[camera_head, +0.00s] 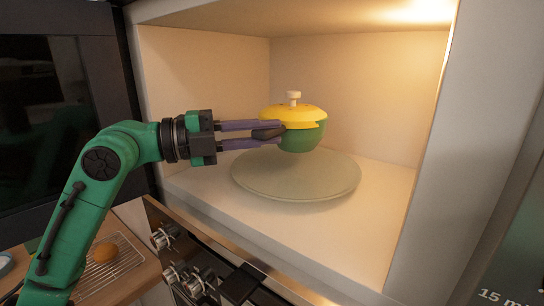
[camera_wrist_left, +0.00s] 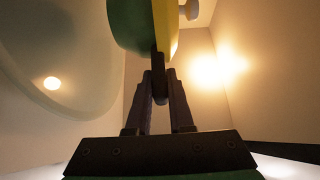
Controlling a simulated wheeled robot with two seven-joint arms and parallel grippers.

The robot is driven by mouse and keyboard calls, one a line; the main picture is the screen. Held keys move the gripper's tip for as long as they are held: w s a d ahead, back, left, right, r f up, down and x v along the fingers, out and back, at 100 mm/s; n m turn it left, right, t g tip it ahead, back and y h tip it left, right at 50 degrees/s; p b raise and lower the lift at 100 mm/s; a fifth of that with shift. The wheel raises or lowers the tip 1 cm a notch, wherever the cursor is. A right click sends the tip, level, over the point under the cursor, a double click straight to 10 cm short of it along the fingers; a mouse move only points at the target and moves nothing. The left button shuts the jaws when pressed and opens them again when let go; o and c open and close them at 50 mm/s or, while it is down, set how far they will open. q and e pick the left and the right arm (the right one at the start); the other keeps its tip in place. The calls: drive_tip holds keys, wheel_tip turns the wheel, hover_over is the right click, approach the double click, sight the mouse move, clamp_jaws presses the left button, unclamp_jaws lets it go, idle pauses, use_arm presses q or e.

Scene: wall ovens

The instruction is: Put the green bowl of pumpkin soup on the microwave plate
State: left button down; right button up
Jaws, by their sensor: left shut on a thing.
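The green bowl (camera_head: 300,139) has a yellow lid (camera_head: 293,113) with a pale knob. My left gripper (camera_head: 275,134) reaches into the microwave from the left and is shut on the bowl's near-left side, by a dark part at its rim. The bowl appears upright, over the round glass microwave plate (camera_head: 296,178); a gap seems to show below it. In the left wrist view the fingers (camera_wrist_left: 160,85) meet at the bowl (camera_wrist_left: 129,25), and the plate (camera_wrist_left: 65,75) shows at the left. The soup is hidden under the lid. My right gripper is not seen.
The microwave's interior is lit, with a bare floor (camera_head: 290,240) around the plate and a wall (camera_head: 435,150) at the right. The dark open door (camera_head: 55,120) stands at the left.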

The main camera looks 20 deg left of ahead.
use_arm(q)
drive_tip(key=f, duration=0.4)
drive_tip(key=shift+w, duration=0.2)
drive_tip(key=shift+f, duration=0.2)
drive_tip(key=shift+s+f, duration=0.1)
drive_tip(key=shift+f, duration=0.05)
drive_tip(key=c, duration=0.8)
unclamp_jaws()
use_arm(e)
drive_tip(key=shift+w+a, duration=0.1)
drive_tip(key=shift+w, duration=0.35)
